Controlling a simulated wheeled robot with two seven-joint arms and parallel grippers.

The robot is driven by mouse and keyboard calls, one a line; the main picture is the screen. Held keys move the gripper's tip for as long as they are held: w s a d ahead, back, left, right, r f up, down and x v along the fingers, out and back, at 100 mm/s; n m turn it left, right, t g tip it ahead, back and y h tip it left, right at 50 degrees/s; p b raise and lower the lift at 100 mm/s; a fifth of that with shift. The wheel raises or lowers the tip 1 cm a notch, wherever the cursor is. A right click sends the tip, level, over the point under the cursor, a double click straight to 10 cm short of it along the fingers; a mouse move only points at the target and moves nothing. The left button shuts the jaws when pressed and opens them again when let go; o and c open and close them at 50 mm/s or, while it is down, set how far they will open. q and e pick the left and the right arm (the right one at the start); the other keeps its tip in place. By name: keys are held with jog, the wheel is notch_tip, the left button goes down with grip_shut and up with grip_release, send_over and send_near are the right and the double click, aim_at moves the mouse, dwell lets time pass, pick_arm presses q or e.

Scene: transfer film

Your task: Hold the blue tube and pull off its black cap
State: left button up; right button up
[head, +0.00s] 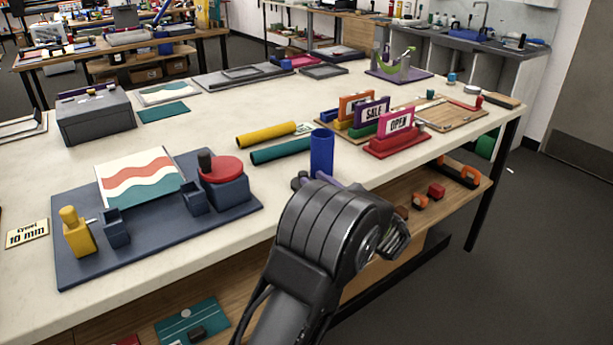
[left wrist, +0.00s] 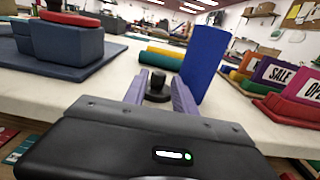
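The blue tube (head: 322,152) stands upright near the table's front edge. Its top end shows no cap in the head view. It also shows in the left wrist view (left wrist: 205,62), just right of my right-hand finger. My left gripper (head: 318,182) is low at the table edge, beside the tube's lower end, mostly hidden by my own wrist. In the left wrist view its two purple fingers (left wrist: 158,88) are apart. A black knobbed piece (left wrist: 157,89), perhaps the cap, shows between them on the table; whether it touches them is unclear. My right gripper is out of view.
A yellow roll (head: 266,134) and a teal roll (head: 281,151) lie behind and left of the tube. Sign holders (head: 399,143) stand to the right. A dark blue mat (head: 150,235) with a red-topped block (head: 222,180) lies left. The table between mat and tube is clear.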

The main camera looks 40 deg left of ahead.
pick_arm(q)
jog(key=v, duration=0.6)
jog(key=shift+d, duration=0.25)
jog(key=shift+s, duration=0.1)
dwell(0.3)
jog(key=s+d+f+n+g+h, duration=0.1)
jog(key=s+d+f+g+h, duration=0.3)
jog(key=f, duration=0.6)
jog(key=s+f+n+h, duration=0.2)
jog(key=s+f, duration=0.4)
jog(key=f, duration=0.4)
jog(key=s+d+f+n+g+h, duration=0.15)
jog(key=s+f+h, duration=0.3)
jog(key=f, duration=0.55)
jog(key=s+d+f+n+h, duration=0.3)
jog(key=s+d+n, duration=0.2)
jog(key=d, duration=0.3)
jog(key=s+d+f+n+h, duration=0.4)
jog(key=d+n, duration=0.3)
jog(key=d, duration=0.2)
jog(key=s+d+f+n+t+h, duration=0.1)
jog(key=s+d+f+n+h, duration=0.3)
jog(key=d, duration=0.5)
jog(key=s+n, duration=0.2)
jog(key=shift+f+n, duration=0.2)
jog(key=shift+n, duration=0.15)
